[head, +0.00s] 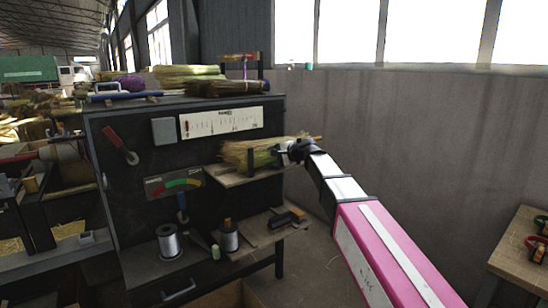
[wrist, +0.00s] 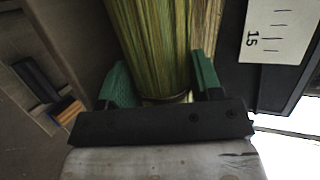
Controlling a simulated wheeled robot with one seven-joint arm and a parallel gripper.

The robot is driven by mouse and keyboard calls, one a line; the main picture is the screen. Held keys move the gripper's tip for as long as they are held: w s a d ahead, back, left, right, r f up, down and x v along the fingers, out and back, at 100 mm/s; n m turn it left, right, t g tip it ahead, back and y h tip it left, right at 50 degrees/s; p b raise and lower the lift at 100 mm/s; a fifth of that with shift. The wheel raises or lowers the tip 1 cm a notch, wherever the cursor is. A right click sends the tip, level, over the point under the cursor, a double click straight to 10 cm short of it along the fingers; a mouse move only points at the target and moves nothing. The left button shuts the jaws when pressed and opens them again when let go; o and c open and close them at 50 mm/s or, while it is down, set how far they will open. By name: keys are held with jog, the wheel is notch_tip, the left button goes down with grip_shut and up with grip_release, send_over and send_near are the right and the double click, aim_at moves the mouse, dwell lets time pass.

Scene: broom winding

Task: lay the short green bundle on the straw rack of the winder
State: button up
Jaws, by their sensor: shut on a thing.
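The short green bundle (head: 262,153) of yellow-green straw lies level over the straw rack (head: 240,180), a small shelf on the front of the winder (head: 135,200). My gripper (head: 291,151) is at the bundle's right end and is shut on it. In the wrist view the bundle (wrist: 150,45) runs up between the green fingers of my gripper (wrist: 163,82), with a thin band near its end. Browner straw shows along its right side there; I cannot tell if it is separate. I cannot tell whether the bundle's underside touches the rack. A dark upright post covers part of it.
More bundles (head: 188,75) lie on top of the winder. A white scale plate (head: 222,122) is above the rack. A wooden table (head: 522,254) stands at right.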

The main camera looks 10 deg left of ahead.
jog(key=o, duration=1)
jog(key=v, duration=1.1)
jog(key=shift+w, duration=0.1)
jog(key=s+d+f+n+g+h, duration=0.1)
jog(key=s+d+f+h, duration=0.25)
jog(key=d+f, duration=0.75)
jog(key=s+d+f+n+g+h, duration=0.1)
jog(key=s+d+f+n+h, duration=0.2)
jog(key=d+f, duration=0.8)
jog(key=s+d+f+g+h, duration=0.1)
jog(key=s+d+f+h, duration=0.1)
jog(key=s+d+f, duration=0.2)
jog(key=s+d+f+n+g+h, duration=0.1)
jog(key=s+d+f, duration=0.3)
jog(key=f, duration=0.5)
jog(key=s+d+f+g+h, duration=0.1)
jog(key=s+d+f+h, duration=0.2)
jog(key=s+d+f, duration=0.2)
jog(key=shift+s+f+n+g+h, duration=0.3)
jog(key=shift+s+f, duration=0.35)
jog(key=shift+f, duration=0.15)
